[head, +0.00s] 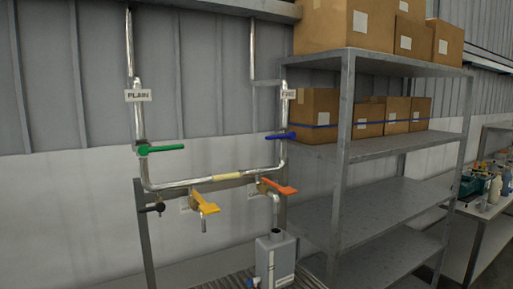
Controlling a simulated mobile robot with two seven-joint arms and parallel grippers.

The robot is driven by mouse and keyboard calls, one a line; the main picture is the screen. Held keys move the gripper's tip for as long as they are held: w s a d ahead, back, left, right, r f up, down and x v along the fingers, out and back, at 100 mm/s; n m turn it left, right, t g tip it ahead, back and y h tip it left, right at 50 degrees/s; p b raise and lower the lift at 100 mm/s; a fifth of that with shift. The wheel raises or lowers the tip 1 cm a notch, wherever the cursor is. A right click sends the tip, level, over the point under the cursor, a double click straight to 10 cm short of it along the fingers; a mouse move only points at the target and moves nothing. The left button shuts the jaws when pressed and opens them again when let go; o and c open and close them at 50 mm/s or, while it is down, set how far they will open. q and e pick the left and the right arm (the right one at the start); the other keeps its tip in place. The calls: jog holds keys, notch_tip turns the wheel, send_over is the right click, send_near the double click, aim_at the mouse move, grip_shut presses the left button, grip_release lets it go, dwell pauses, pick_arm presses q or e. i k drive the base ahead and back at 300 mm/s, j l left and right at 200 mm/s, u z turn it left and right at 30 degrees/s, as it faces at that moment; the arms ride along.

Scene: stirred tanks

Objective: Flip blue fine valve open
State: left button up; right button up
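The blue valve handle (280,136) sits on the right vertical pipe (283,115), beside the shelf rack. The handle lies roughly horizontal, across the upright pipe. Above it is a white label (288,94) that seems to read FINE; its lettering is small. The left pipe (138,115) carries a label (138,95) reading PLAIN and a green handle (162,149), also roughly horizontal. Neither of my grippers is in view.
Yellow (205,203) and orange (279,187) handles and a black knob (153,208) sit lower on the pipework. A grey container (275,258) stands below the outlet. A metal rack (345,160) with cardboard boxes (318,108) stands close on the right.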

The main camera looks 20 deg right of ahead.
aim_at(279, 137)
jog(key=i+l, duration=0.1)
jog(key=l, duration=0.25)
jog(key=i+l+z, duration=0.15)
jog(key=l, duration=0.2)
jog(key=i+l, duration=0.1)
jog(key=l, duration=0.25)
jog(key=i+l+z, duration=0.1)
jog(key=l, duration=0.25)
jog(key=i+l+z, duration=0.1)
jog(key=l, duration=0.2)
jog(key=u, duration=1.4)
jog(key=k+j, duration=0.05)
